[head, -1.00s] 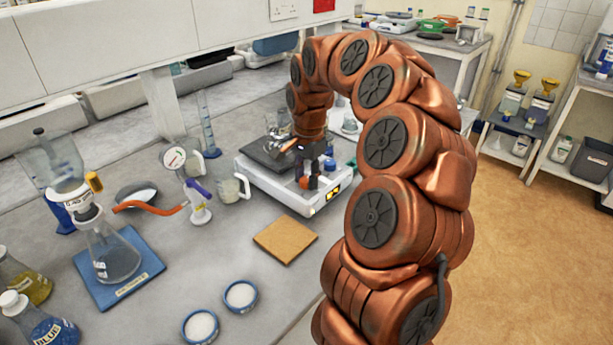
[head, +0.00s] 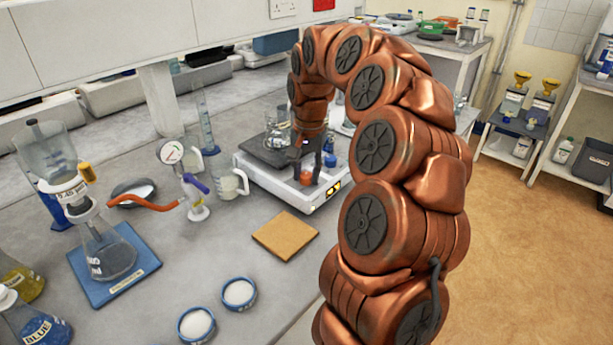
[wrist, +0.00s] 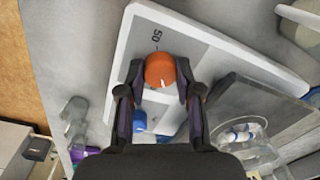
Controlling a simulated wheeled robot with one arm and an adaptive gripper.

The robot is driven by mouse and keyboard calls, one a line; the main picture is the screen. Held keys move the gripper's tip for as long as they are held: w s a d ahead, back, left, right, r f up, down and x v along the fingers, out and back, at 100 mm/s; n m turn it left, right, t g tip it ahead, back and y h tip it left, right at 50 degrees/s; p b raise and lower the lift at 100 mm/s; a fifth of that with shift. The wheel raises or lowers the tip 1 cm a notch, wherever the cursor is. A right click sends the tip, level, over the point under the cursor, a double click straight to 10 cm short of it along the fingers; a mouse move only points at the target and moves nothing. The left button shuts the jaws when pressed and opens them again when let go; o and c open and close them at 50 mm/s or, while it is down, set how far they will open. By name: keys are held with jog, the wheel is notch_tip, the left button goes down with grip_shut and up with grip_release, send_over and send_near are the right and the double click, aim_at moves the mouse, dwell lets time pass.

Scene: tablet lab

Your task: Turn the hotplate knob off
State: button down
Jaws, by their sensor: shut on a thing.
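The hotplate (head: 262,181) is a white box with a dark top plate (head: 262,152), on the bench beyond the tan pad. Its orange knob (head: 306,178) is on the front side. In the wrist view the orange knob (wrist: 160,70) has a white pointer mark on its lower edge, and "50" is printed on the panel above it. My gripper (wrist: 160,80) is shut on the orange knob, one dark finger on each side. A blue knob (wrist: 139,121) is lower on the same panel. In the head view, my gripper (head: 306,163) is partly hidden by my arm.
Glass beakers (head: 276,125) stand on the top plate, close to my wrist. A jug (head: 230,184) and a gauge stand (head: 195,200) are left of the hotplate. A tan pad (head: 285,234) and two blue-rimmed dishes (head: 239,292) lie in front. A flask (head: 108,254) stands on a blue mat.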

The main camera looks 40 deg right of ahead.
aim_at(307, 174)
jog(key=n+b, duration=0.1)
jog(key=n, duration=0.4)
jog(key=shift+n, duration=0.3)
jog(key=n, duration=0.5)
jog(key=shift+n, duration=0.3)
jog(key=c, duration=0.8)
grip_release()
jog(key=shift+w+r, duration=0.1)
jog(key=shift+r, duration=0.05)
jog(key=r, duration=1.1)
jog(key=shift+d+r, duration=0.2)
jog(key=shift+r, duration=0.15)
